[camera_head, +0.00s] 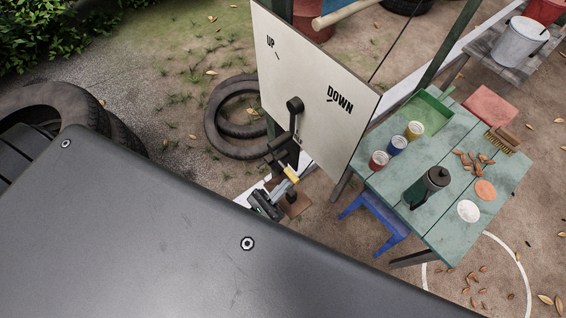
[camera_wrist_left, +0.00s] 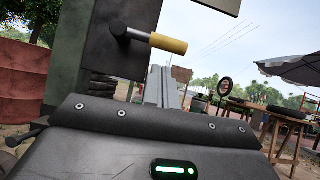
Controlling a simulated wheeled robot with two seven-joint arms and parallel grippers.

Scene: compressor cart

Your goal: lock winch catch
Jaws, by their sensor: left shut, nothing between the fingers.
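The winch catch appears to be the short dark peg with a yellow grip (camera_wrist_left: 168,44), which sticks out sideways from a dark plate (camera_wrist_left: 110,55) in the left wrist view. The yellow grip also shows in the head view (camera_head: 292,174), below a black lever (camera_head: 293,122) in front of a white board (camera_head: 312,85) marked UP and DOWN. My left gripper (camera_head: 285,186) is shut and empty, just below the yellow grip. In the left wrist view its fingers (camera_wrist_left: 164,76) point towards the grip; whether they touch it I cannot tell. My right gripper is not in view.
A green table (camera_head: 440,215) stands right of the board, with several cans, a dark pot (camera_head: 427,187) and a green tray (camera_head: 424,111). A blue stool (camera_head: 376,222) stands before it. Tyres (camera_head: 215,125) lie left of the board.

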